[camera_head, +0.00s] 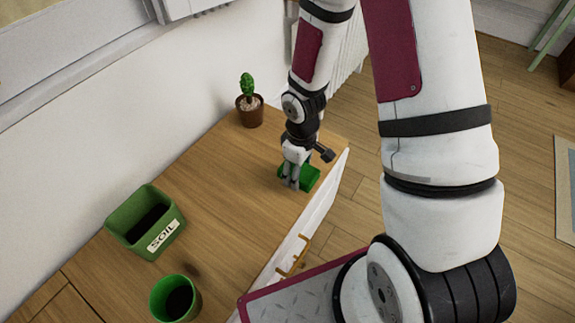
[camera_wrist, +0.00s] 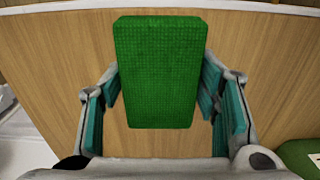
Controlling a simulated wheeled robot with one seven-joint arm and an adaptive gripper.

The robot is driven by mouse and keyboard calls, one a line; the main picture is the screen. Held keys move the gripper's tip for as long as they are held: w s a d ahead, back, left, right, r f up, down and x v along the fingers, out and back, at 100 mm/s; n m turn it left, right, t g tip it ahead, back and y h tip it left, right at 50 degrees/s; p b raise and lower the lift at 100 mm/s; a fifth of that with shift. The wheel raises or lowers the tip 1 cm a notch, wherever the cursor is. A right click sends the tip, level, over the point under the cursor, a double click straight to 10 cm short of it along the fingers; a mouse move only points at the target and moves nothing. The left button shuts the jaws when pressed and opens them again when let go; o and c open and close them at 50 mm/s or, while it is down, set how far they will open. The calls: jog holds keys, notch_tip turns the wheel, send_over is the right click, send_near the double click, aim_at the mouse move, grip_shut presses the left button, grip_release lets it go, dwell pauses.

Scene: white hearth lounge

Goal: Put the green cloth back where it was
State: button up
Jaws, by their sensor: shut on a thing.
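The green cloth (camera_head: 311,177) is a folded, block-like piece at the right front edge of the wooden cabinet top (camera_head: 226,167). My gripper (camera_head: 291,184) points down over it and is shut on it. In the wrist view the textured green cloth (camera_wrist: 156,70) lies between the teal-padded fingers of my gripper (camera_wrist: 160,97), which press near its lower sides. I cannot tell whether the cloth touches the wood or is held just above it. My fingers hide part of it in the head view.
A small potted cactus (camera_head: 249,108) stands behind, near the wall. A green box labelled SOIL (camera_head: 124,222) and a green pot (camera_head: 159,304) stand to the left and front. A yellow drawer handle (camera_head: 294,258) is on the cabinet's front. The middle of the top is clear.

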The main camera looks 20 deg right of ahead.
jog(key=w, duration=0.5)
jog(key=shift+w+a+f+b, duration=0.3)
jog(key=shift+w+a+b, duration=0.05)
jog(key=shift+b, duration=0.05)
jog(key=shift+w+f+b, duration=0.15)
jog(key=shift+f+b, duration=0.35)
jog(key=shift+f, duration=0.4)
jog(key=shift+w+f+b, duration=0.15)
jog(key=shift+f+b, duration=0.35)
jog(key=shift+f, duration=0.35)
jog(key=shift+f, duration=0.1)
jog(key=o, duration=1.3)
